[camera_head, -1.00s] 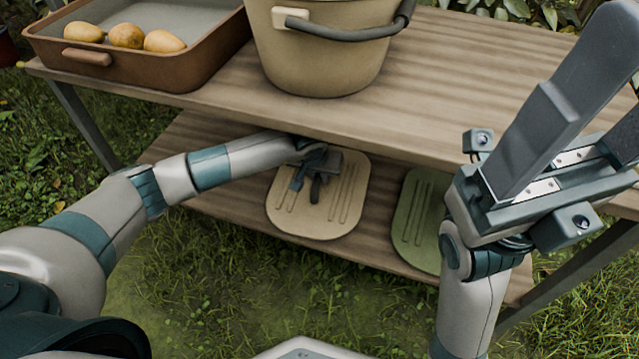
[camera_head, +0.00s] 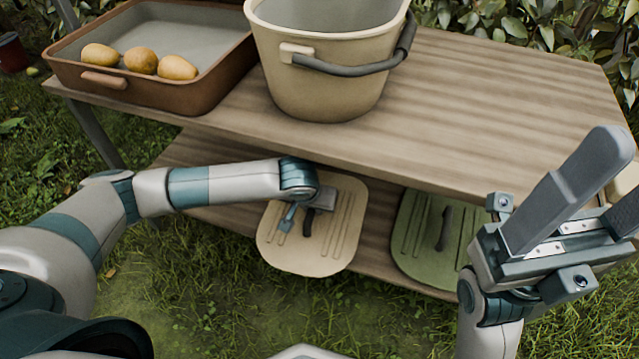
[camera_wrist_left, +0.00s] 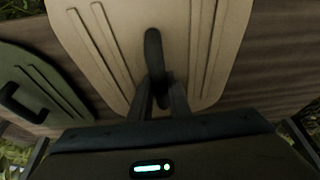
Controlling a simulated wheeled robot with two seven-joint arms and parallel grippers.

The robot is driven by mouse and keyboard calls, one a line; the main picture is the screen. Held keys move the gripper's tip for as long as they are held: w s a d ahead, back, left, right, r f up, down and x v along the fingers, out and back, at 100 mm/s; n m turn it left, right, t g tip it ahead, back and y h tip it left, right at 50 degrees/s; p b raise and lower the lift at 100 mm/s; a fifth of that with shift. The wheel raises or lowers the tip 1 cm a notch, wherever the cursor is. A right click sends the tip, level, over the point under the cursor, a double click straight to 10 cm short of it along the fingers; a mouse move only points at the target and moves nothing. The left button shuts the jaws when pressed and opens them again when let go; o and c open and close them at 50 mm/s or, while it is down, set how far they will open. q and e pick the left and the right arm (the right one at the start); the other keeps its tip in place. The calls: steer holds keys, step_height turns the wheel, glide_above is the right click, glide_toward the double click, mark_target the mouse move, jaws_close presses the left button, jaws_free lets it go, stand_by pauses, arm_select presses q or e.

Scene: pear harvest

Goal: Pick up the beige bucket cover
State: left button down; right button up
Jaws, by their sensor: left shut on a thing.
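The beige bucket cover (camera_head: 340,240) is a rounded plate with raised ribs and a dark handle, at the lower shelf's front. Its near edge reaches past the shelf's front edge; I cannot tell whether it is fully clear of the shelf. My left gripper (camera_head: 306,219) is shut on its dark handle. In the left wrist view the fingers (camera_wrist_left: 157,88) close around the handle (camera_wrist_left: 154,50), with the beige cover (camera_wrist_left: 120,50) behind them. My right gripper (camera_head: 620,172) is open and empty at the right, beside the table.
A beige bucket (camera_head: 320,85) with a grey handle stands open on the wooden table (camera_head: 480,110). A brown tray (camera_head: 150,92) with three pears (camera_head: 140,60) is at the left. A green cover (camera_head: 420,235) lies on the lower shelf (camera_head: 380,250), right of the beige one.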

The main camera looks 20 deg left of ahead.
mark_target(305, 240)
arm_select(q)
steer(key=s, duration=0.3)
steer(key=s+p, duration=0.1)
steer(key=s, duration=0.5)
steer(key=shift+d+p, duration=0.25)
steer(key=shift+p, duration=0.1)
